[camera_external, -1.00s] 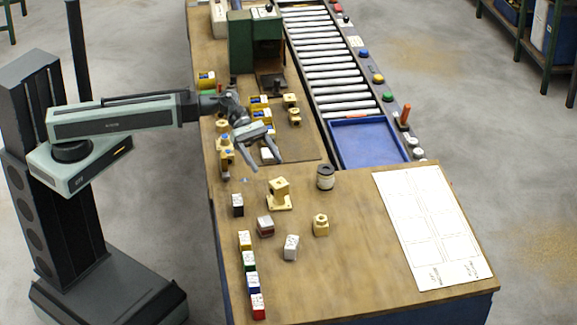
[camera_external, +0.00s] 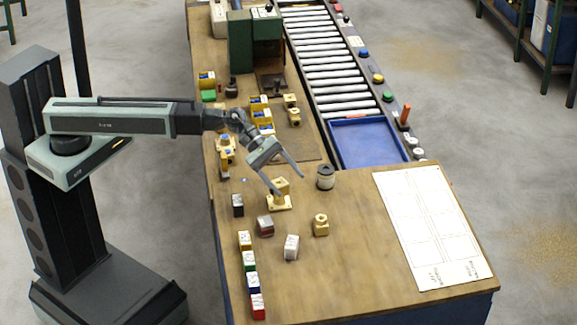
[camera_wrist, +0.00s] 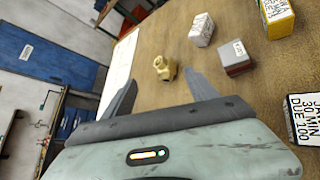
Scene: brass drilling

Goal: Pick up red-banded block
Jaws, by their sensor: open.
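The red-banded block (camera_external: 257,306), with a white marked top and red sides, stands at the front left edge of the bench, nearest end of a row of banded blocks. My gripper (camera_external: 288,182) is open and empty over the middle of the bench, by a brass fitting on a square base (camera_external: 279,201), well behind the red-banded block. In the wrist view the jaws (camera_wrist: 160,80) are spread, with a small brass fitting (camera_wrist: 165,67) beyond them. I cannot make out the red-banded block in the wrist view.
Blue (camera_external: 253,283), green (camera_external: 249,261) and yellow (camera_external: 245,240) banded blocks line up behind it. A black-banded block (camera_external: 238,205), a grey-brown block (camera_external: 265,226) and a pale block (camera_external: 291,247) stand nearby. A white sheet (camera_external: 433,228) lies right. The front middle is clear.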

